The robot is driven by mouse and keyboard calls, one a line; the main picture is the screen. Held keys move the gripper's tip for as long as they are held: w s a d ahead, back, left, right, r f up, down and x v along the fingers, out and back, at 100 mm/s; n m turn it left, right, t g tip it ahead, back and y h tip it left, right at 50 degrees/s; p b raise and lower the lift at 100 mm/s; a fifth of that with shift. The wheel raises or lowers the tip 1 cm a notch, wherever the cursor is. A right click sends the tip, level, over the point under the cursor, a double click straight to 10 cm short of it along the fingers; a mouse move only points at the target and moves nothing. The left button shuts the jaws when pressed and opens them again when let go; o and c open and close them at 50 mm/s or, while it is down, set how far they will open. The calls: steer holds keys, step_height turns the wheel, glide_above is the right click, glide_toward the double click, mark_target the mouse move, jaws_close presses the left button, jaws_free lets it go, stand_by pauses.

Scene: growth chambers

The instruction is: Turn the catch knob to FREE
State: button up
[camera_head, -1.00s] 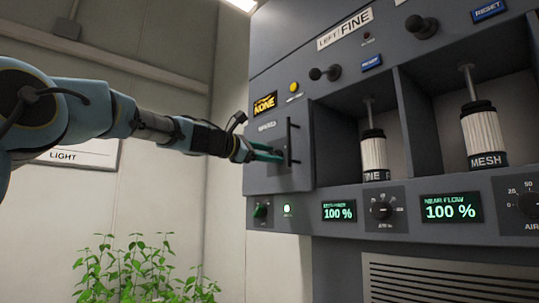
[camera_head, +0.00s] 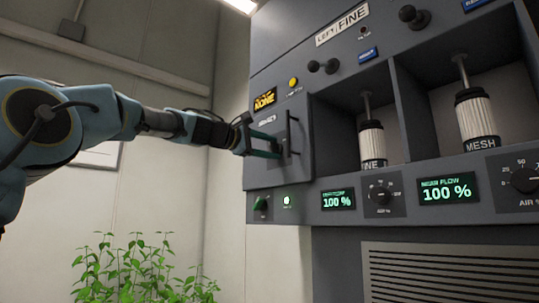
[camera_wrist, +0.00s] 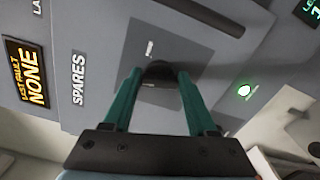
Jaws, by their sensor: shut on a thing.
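A dark round knob (camera_wrist: 158,72), which I take to be the catch knob, sits on a darker grey plate (camera_wrist: 190,50) on the SPARES door. A short white mark (camera_wrist: 150,48) shows beside it; I cannot read a FREE label or tell the knob's setting. My gripper's two green fingers (camera_wrist: 160,75) are on either side of the knob, shut on it. In the head view my gripper (camera_head: 280,146) reaches the door (camera_head: 256,170) from the left, near the dark upright handle (camera_head: 289,135). The knob is hard to make out there.
Open bays with filter cartridges (camera_head: 371,142) lie to the right. Green plants (camera_head: 140,270) stand below my arm. A yellow LAST FAULT NONE sign (camera_wrist: 28,75) is beside the SPARES label (camera_wrist: 78,79).

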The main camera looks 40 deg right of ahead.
steer(key=m+b, duration=0.1)
steer(key=m, duration=0.1)
steer(key=m+b, duration=0.1)
steer(key=m, duration=0.1)
steer(key=m+b, duration=0.1)
steer(key=m, duration=0.1)
steer(key=shift+f+m, duration=0.3)
steer(key=m+b, duration=0.2)
steer(key=m, duration=0.3)
steer(key=shift+m, duration=0.3)
steer(key=o, duration=1.4)
steer(key=shift+c, duration=0.2)
